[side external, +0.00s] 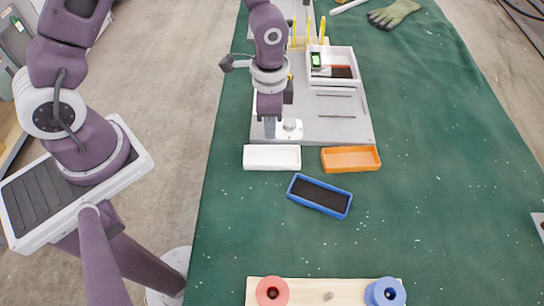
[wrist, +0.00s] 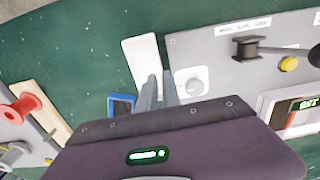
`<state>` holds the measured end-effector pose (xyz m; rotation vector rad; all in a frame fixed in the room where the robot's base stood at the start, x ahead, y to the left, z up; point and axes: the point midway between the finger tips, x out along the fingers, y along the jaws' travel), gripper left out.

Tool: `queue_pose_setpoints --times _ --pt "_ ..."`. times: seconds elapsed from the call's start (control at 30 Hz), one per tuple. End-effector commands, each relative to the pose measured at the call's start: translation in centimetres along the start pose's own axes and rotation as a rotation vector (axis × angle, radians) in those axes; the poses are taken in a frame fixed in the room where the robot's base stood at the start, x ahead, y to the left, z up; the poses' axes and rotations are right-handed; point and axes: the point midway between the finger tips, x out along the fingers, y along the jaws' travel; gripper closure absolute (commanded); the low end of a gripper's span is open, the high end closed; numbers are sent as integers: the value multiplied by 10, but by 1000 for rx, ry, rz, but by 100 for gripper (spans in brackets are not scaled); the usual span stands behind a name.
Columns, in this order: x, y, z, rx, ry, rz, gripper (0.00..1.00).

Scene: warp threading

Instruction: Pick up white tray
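The white tray (side external: 272,158) lies on the green cloth, just in front of the grey panel's front edge and left of an orange tray (side external: 351,159). In the wrist view the white tray (wrist: 142,57) is upper left of the fingertips. It looks empty. My gripper (side external: 270,134) is over the front left corner of the panel, just behind the white tray, pointing down. In the wrist view the fingers of my gripper (wrist: 160,77) show a narrow gap with nothing between them. Their height above the panel is hard to tell.
A blue tray with a dark inside (side external: 319,195) lies in front. A grey panel (side external: 340,128) carries a knob (side external: 291,126) close to my fingers and a white bin (side external: 332,67). A wooden board (side external: 336,290) with red and blue spools is nearest.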

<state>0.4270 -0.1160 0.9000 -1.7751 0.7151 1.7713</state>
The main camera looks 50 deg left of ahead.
Motion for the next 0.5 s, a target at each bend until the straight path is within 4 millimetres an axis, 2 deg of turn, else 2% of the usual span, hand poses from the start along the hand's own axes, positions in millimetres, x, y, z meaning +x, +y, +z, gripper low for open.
queue_pose_setpoints --times 0.3,0.4,0.5 --pt "54 -2 -4 -1 -5 1 92" --pt "64 -2 -4 -2 -3 1 92" --pt "66 -2 -4 -3 -2 0 92"
